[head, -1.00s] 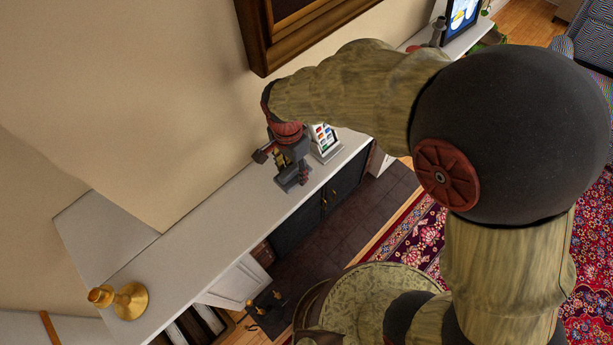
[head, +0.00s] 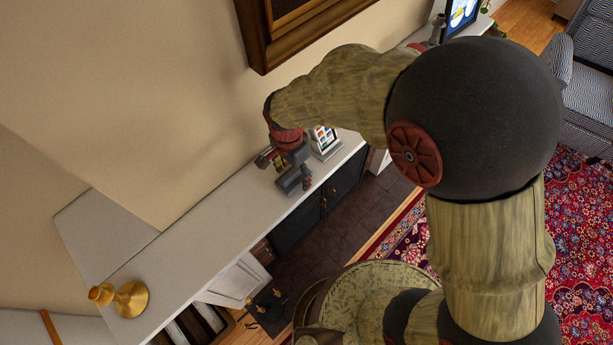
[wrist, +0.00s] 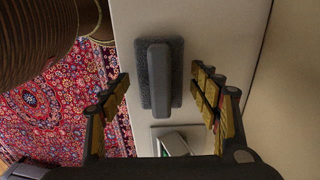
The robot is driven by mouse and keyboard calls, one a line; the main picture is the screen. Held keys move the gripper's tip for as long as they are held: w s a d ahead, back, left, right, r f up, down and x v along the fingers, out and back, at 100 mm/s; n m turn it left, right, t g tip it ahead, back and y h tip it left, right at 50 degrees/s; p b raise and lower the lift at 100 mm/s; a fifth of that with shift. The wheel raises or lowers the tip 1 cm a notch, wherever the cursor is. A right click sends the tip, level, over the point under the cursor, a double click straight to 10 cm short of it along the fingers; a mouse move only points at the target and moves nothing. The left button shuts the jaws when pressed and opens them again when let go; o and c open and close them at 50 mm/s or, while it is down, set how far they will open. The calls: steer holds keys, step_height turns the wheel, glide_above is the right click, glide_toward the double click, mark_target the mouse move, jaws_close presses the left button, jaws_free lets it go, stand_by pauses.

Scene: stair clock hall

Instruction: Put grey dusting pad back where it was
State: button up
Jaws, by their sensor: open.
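The grey dusting pad (wrist: 161,78) lies on the white counter top, with its raised grey bar handle facing my wrist camera. In the head view the pad (head: 291,183) is partly hidden by my gripper. My gripper (wrist: 160,84) is open, with one finger on each side of the pad and a visible gap on both sides. In the head view my gripper (head: 281,164) is over the counter, close above the pad. I cannot tell the exact height between the fingertips and the pad.
The long white counter (head: 205,235) runs along the wall. A small framed colour card (head: 325,141) stands close beyond the pad. A picture frame (head: 258,38) hangs above. The counter between candlestick and pad is clear.

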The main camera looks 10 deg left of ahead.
mark_target(294, 171)
steer(key=shift+w+r, duration=0.1)
steer(key=shift+r, duration=0.5)
step_height(294, 171, up, 11)
steer(key=s+d+r+n+t, duration=0.2)
steer(key=d+r+n, duration=0.1)
steer(key=d, duration=0.5)
steer(key=s+d+r+n+t, duration=0.2)
steer(key=d+r, duration=0.3)
steer(key=d, duration=0.4)
steer(key=s+d+r+n+t, duration=0.1)
steer(key=s+d+r+n, duration=0.2)
steer(key=d, duration=0.5)
steer(key=shift+s+d+r+n+t, duration=0.3)
steer(key=shift+r+n+t, duration=0.1)
steer(key=shift+r, duration=0.25)
steer(key=shift+f, duration=0.1)
step_height(294, 171, down, 21)
steer(key=b, duration=2.1)
steer(key=shift+a, duration=0.25)
